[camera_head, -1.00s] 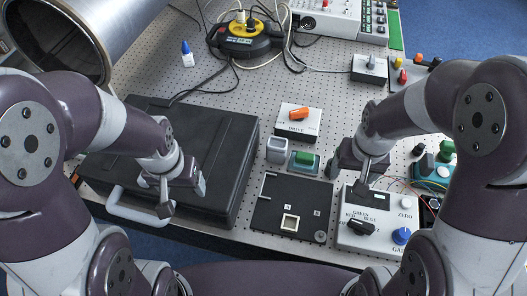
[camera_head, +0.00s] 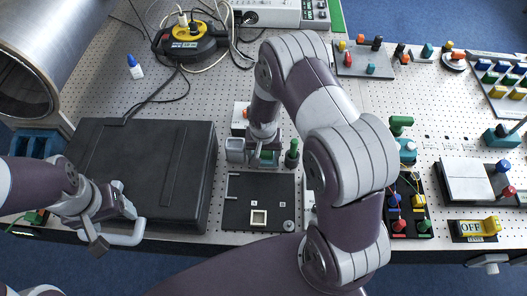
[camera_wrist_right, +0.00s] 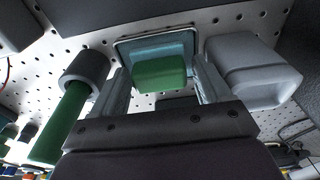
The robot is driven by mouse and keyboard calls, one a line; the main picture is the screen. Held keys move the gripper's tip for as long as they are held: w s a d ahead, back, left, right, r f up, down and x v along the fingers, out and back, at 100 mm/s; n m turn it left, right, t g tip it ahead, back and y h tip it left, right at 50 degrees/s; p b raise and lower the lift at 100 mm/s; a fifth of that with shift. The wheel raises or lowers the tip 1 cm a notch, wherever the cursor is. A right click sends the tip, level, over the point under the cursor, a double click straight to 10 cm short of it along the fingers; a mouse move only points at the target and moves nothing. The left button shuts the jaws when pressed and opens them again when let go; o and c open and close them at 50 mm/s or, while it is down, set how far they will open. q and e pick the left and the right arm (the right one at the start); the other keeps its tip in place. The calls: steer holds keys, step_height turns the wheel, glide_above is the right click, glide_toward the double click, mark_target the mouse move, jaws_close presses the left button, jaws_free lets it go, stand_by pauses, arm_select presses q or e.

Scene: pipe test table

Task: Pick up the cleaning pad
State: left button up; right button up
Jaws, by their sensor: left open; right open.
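The cleaning pad, seemingly the green block (camera_wrist_right: 160,78) seated in a teal holder (camera_wrist_right: 182,45), shows in the right wrist view between the two fingers of my right gripper. In the head view, my right gripper (camera_head: 264,153) is over that holder, pointing down, and mostly hides the pad. Its fingers are open on either side of the green block; I cannot tell whether they touch it. My left gripper (camera_head: 112,222) is open and empty at the front left, near the black case's handle.
A grey block (camera_head: 235,150) stands close on the left of the holder, and a green-handled tool (camera_head: 292,154) close on the right. A black board (camera_head: 259,218) lies in front. The black case (camera_head: 150,170) fills the table's left. Perforated table behind is partly clear.

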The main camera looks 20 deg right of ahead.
steer(key=c, duration=0.9)
